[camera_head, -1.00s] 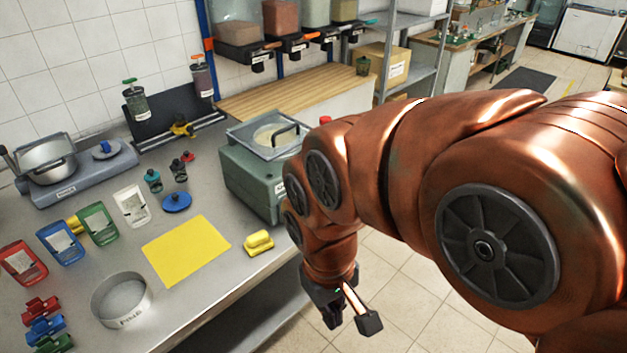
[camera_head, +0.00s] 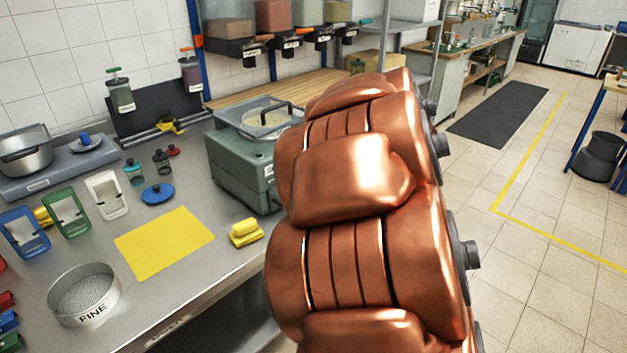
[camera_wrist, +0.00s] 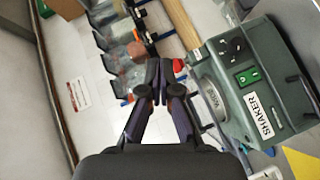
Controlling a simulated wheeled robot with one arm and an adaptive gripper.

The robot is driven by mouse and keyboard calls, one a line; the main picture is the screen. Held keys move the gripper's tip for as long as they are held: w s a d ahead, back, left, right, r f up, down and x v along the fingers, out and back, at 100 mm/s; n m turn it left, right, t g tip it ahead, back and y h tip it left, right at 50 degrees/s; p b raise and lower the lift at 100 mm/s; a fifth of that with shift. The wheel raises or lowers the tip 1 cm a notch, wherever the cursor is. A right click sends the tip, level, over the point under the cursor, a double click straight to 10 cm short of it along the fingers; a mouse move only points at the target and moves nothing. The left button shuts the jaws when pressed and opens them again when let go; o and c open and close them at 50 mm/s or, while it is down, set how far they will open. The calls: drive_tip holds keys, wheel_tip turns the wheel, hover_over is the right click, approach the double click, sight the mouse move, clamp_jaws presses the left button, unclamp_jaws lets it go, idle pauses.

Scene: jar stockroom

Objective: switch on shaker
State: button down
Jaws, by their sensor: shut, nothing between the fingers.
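The shaker (camera_head: 232,172) is a grey-green box with a clear lid and black handle on top, at the right end of the steel bench. My arm hides its right side in the head view. In the wrist view the shaker (camera_wrist: 225,122) appears turned on its side at the right, with its SHAKER label facing me. A green rocker switch (camera_wrist: 249,76) sits on that face, near a black dial (camera_wrist: 230,46). My gripper (camera_wrist: 158,92) is shut and empty, to the left of the switch and apart from it. The head view does not show my gripper.
A yellow sheet (camera_head: 163,243), a yellow block (camera_head: 246,232) and a sieve marked FINE (camera_head: 84,294) lie on the bench before the shaker. A red knob (camera_wrist: 178,66) shows beyond my fingers. Hoppers (camera_head: 229,31) hang behind.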

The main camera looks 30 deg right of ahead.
drive_tip(key=a+f+n+t+y+b, duration=0.1)
drive_tip(key=a+f+n+y+b, duration=0.1)
drive_tip(key=f+n+y+b, duration=0.3)
drive_tip(key=w+a+f+n+t+y+b, duration=0.1)
drive_tip(key=f+n+y+b, duration=0.4)
drive_tip(key=f, duration=0.8)
drive_tip(key=a+n+t+y, duration=0.1)
drive_tip(key=n+y, duration=0.1)
drive_tip(key=n, duration=0.1)
drive_tip(key=shift+w+f+t, duration=0.15)
drive_tip(key=shift+w+t, duration=0.05)
drive_tip(key=shift+t, duration=0.1)
drive_tip(key=x, duration=1.4)
drive_tip(key=shift+a, duration=0.2)
drive_tip(key=shift+d+f+b, duration=0.1)
drive_tip(key=shift+b, duration=0.2)
